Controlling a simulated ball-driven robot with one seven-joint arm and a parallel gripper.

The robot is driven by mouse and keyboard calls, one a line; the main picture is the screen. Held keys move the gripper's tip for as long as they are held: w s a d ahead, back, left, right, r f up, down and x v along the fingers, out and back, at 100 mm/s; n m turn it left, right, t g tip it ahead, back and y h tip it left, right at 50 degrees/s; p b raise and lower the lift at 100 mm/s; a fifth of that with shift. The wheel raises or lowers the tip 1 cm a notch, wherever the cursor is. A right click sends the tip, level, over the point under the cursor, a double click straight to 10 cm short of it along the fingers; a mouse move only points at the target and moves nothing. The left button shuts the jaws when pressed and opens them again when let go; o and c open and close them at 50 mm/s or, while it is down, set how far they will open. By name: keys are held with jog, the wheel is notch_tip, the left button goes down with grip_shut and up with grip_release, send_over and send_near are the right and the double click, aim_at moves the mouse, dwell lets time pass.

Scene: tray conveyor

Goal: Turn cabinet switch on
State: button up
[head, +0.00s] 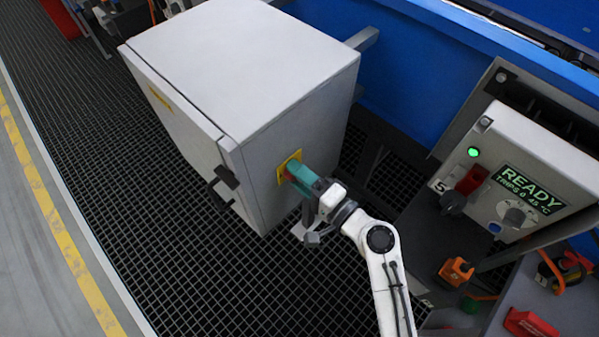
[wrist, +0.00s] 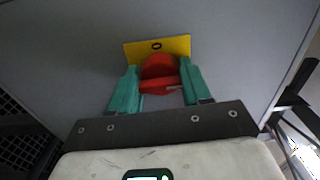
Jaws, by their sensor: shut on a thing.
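The cabinet (head: 255,60) is a large light-grey box with a door on its left face. Its switch is a red rotary handle (wrist: 158,72) on a yellow plate (wrist: 185,45) marked "O" at the top. The plate also shows on the cabinet's right side in the head view (head: 283,168). My gripper (wrist: 160,88) has teal fingers, one on each side of the red handle, and is shut on it. The handle's bar lies roughly crosswise between the fingers in the wrist view. In the head view my gripper mostly hides the handle.
A control box (head: 535,150) with a lit green lamp and a "READY" display stands at the right. A black door handle (head: 222,185) juts from the cabinet's front edge. Orange and red items lie on a shelf at the lower right. Dark grating covers the floor.

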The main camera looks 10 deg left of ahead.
jog(key=shift+m, duration=0.3)
jog(key=o, duration=1.1)
jog(key=shift+c, duration=0.2)
jog(key=b+v, duration=0.1)
jog(key=v, duration=0.9)
jog(key=shift+s+d, duration=0.25)
jog(key=shift+d, duration=0.1)
